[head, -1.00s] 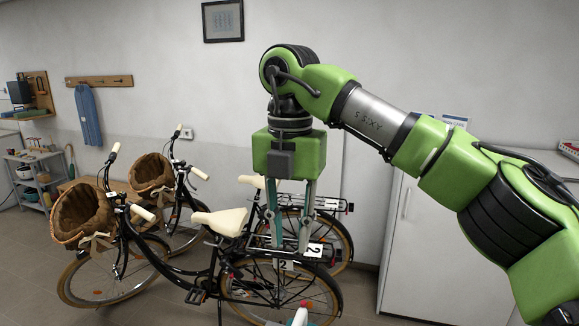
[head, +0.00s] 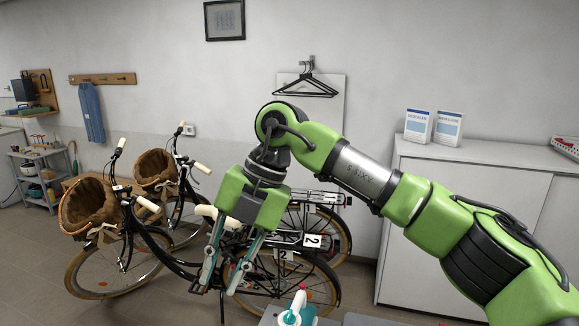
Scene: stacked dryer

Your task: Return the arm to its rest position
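My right arm comes in from the right, and its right gripper (head: 222,284) points down, tilted to the lower left. Its two fingers are apart with nothing between them. The gripper stands in front of the rear part of the near bicycle (head: 290,290) and hides its saddle area. I cannot tell how far the fingers are from the bicycle. My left arm and gripper are not in view.
A second bicycle (head: 330,215) stands behind the first. A white cabinet (head: 470,215) with two upright cards (head: 432,127) is at the right. Black hangers (head: 307,85) hang on the wall. A white and teal bottle (head: 296,310) shows at the bottom edge.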

